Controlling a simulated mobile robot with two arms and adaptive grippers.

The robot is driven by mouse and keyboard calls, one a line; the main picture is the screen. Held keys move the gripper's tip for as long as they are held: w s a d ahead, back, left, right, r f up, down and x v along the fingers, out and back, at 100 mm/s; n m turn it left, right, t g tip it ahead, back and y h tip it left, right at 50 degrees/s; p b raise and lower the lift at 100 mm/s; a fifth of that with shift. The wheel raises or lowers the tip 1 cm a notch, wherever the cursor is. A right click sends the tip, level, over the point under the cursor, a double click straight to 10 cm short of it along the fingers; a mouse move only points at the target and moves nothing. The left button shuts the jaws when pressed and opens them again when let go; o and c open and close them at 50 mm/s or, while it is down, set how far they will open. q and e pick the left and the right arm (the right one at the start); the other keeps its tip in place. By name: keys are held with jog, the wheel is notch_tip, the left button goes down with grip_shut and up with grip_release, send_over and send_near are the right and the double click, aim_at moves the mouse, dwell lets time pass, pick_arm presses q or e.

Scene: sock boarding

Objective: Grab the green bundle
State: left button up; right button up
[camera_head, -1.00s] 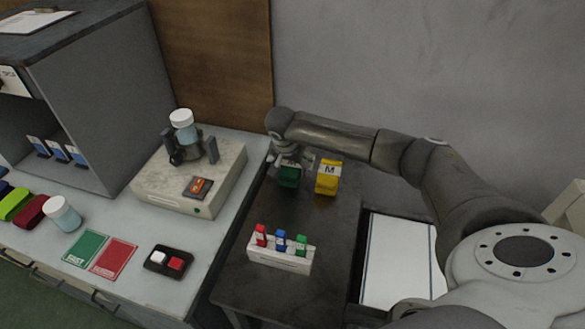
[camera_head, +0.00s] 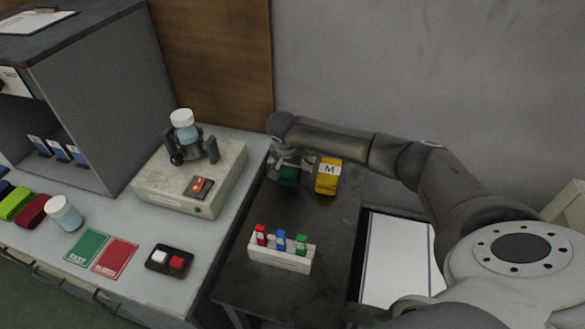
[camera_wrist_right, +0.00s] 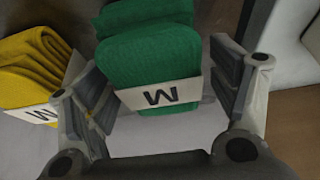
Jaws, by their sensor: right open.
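The green bundle (camera_head: 289,177) stands on the dark table near the wall. In the right wrist view the green bundle (camera_wrist_right: 150,60) is a folded green textile with a white band marked M. My right gripper (camera_head: 290,160) is over it. In the right wrist view my right gripper (camera_wrist_right: 165,95) is open, with one finger on each side of the bundle's near part. The left finger is close to the bundle and its white band; I cannot tell whether it touches. My left gripper is not in view.
A yellow bundle (camera_head: 328,178) marked M stands just right of the green one, also in the right wrist view (camera_wrist_right: 35,72). A white rack (camera_head: 281,258) with red, blue and green pieces is nearer on the dark table (camera_head: 328,225). A grey box (camera_head: 190,178) stands left.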

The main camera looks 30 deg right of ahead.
jog(key=c, duration=1.2)
